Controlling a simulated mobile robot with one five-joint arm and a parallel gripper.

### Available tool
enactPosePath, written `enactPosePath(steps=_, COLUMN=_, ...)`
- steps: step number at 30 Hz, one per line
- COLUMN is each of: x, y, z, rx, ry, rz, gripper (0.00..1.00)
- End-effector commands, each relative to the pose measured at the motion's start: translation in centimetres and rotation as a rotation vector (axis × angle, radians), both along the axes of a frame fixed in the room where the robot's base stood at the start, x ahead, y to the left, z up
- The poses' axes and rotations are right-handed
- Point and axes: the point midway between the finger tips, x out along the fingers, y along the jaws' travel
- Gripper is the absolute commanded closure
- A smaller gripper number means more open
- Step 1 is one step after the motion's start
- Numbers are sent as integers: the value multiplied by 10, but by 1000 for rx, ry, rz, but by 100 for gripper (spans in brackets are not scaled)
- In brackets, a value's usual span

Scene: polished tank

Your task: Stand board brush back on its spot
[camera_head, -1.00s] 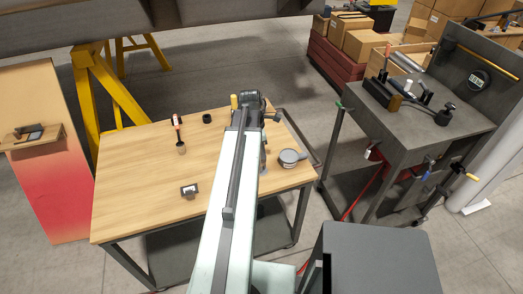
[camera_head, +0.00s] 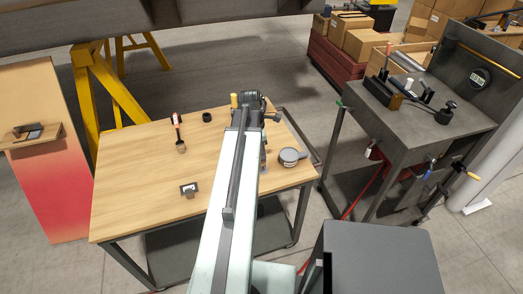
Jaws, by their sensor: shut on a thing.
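My arm reaches forward over the wooden-topped table (camera_head: 135,185), and my gripper (camera_head: 251,100) is at its far end, near the table's back right edge. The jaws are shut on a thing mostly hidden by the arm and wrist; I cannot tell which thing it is. A yellow upright end (camera_head: 234,100) shows just left of the wrist; whether it is held is unclear. A brush (camera_head: 179,132) with a dark and reddish handle and a tan tip is on the table, left of the arm and apart from it. I cannot tell whether this is the board brush.
On the table are a small black ring (camera_head: 207,117), a dark block with a pale face (camera_head: 189,190) and a round grey item (camera_head: 290,157) right of the arm. A grey workbench (camera_head: 420,135) with tools stands right. Yellow trestle legs (camera_head: 98,85) stand behind left.

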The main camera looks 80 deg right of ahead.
Motion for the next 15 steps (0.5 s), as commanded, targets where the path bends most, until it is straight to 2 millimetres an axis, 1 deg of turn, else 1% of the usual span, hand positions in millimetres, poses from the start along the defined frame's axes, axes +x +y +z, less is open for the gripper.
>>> enactPosePath(steps=15, x=-1, y=0, z=-11, rx=0, ry=0, rz=-1, gripper=100)
